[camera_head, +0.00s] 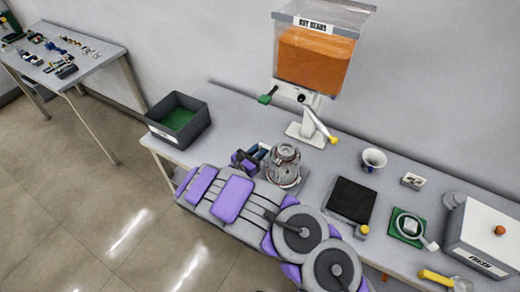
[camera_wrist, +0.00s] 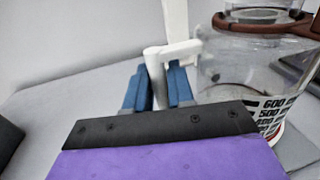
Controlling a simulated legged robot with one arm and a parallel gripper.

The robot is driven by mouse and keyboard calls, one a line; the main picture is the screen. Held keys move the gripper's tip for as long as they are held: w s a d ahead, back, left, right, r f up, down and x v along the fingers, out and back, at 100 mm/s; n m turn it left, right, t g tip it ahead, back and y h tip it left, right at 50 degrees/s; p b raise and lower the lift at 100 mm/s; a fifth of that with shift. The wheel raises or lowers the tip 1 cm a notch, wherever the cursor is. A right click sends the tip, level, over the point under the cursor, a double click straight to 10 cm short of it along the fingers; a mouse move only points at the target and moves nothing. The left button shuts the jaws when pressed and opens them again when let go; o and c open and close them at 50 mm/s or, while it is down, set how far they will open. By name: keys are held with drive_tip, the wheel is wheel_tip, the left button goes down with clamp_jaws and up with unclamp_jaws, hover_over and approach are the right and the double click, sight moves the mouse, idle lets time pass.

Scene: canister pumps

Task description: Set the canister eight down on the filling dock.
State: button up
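A clear canister (camera_head: 284,165) with a brown-rimmed top is at the near edge of the table, in front of the bean dispenser. In the wrist view the canister (camera_wrist: 250,80) fills the right side, with printed volume marks and a pale handle. My gripper (camera_head: 256,157) is left of the canister. Its blue fingers (camera_wrist: 157,90) stand on either side of the handle's upright and appear closed on it. Whether the canister touches the table is hidden by my arm. No label names the filling dock; a white base (camera_head: 306,135) sits under the dispenser, behind the canister.
The dispenser (camera_head: 314,55) holds orange contents. A dark bin (camera_head: 178,118) with a green inside is at left. To the right are a black square plate (camera_head: 352,198), a white cup (camera_head: 373,160), a green mat (camera_head: 401,236) and a white box (camera_head: 488,235).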

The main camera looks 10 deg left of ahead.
drive_tip(key=o, duration=0.5)
drive_tip(key=p+v, duration=0.3)
drive_tip(key=v, duration=1.4)
drive_tip(key=shift+s+a+f+p, duration=0.15)
drive_tip(key=shift+a+p, duration=0.05)
drive_tip(key=shift+p, duration=0.1)
